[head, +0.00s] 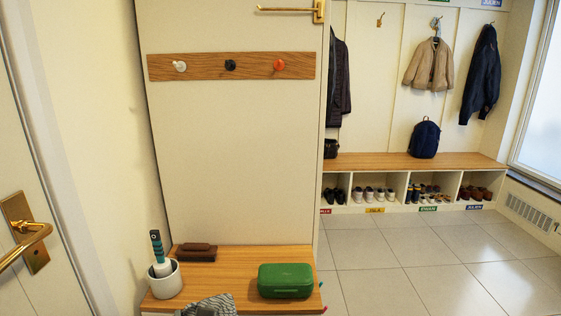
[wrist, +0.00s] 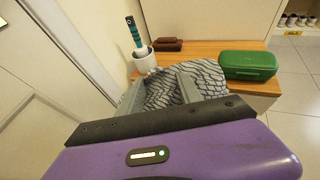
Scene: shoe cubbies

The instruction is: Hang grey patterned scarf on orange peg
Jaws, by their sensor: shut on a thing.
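The grey patterned scarf (head: 210,306) lies at the front edge of the wooden bench top, cut off by the bottom of the head view. In the wrist view the scarf (wrist: 205,72) shows wavy dark lines, and my gripper (wrist: 160,92) is shut on it. Part of the scarf is hidden behind my gripper. The orange peg (head: 279,65) is the rightmost of three pegs on a wooden rail on the white panel, well above the bench. The orange peg is bare.
The bench top (head: 228,272) also holds a white pot (head: 163,281) with a teal-handled tool, a brown brush (head: 196,252) and a green box (head: 285,280). White (head: 180,66) and black (head: 230,65) pegs sit left on the rail (head: 205,67). The panel below is clear.

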